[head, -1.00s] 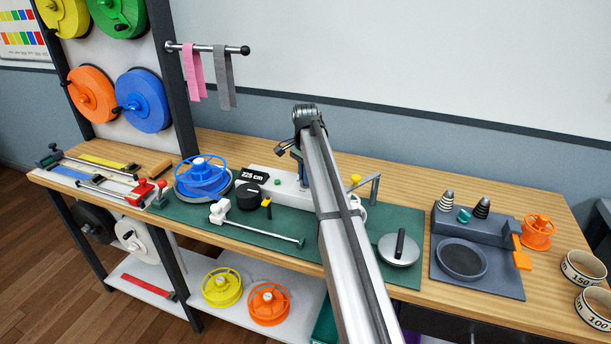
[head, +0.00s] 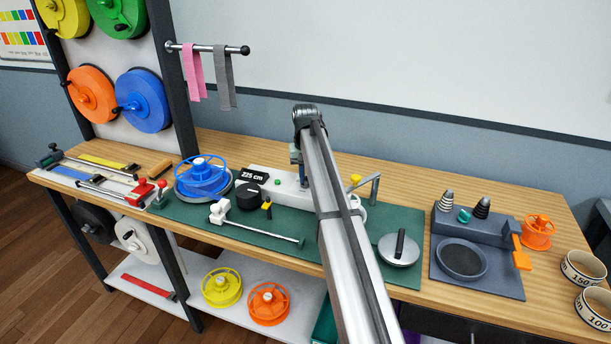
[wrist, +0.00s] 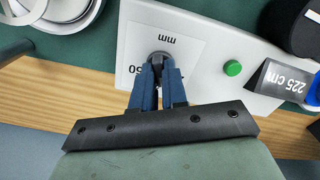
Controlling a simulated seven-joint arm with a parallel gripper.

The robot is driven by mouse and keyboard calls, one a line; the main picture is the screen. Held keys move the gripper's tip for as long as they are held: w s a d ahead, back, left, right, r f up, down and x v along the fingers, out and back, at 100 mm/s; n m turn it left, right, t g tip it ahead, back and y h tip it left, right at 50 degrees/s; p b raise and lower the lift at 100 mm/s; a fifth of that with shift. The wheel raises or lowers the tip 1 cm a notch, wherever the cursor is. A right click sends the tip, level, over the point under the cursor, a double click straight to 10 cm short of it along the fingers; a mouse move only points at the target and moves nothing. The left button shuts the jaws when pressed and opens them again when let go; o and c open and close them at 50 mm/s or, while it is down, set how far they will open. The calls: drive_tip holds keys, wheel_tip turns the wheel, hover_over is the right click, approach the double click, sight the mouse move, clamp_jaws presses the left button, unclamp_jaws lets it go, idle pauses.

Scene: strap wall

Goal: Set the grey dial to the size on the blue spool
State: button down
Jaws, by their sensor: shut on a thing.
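The blue spool (head: 200,178) sits on a grey round stand at the left end of the green mat. No size can be read on it. My gripper (wrist: 161,66) is shut on the small grey dial (wrist: 160,57) on the white machine top. In the wrist view, the dial sits on a pale plate with "mm" and a partly hidden number ending in "50", both upside down. The fingers cover part of the scale, and no pointer can be made out. In the head view, my arm hides the dial and most of the gripper.
A white-headed rod (head: 257,226) lies along the mat's front.

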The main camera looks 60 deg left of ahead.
drive_tip(key=n, duration=0.6)
drive_tip(key=shift+n, duration=0.4)
drive_tip(key=shift+a, duration=0.1)
idle(0.3)
drive_tip(key=c, duration=1.2)
unclamp_jaws()
drive_tip(key=shift+o, duration=0.2)
drive_tip(key=shift+r, duration=0.1)
wheel_tip(320, 180, up, 14)
drive_tip(key=shift+f, duration=0.2)
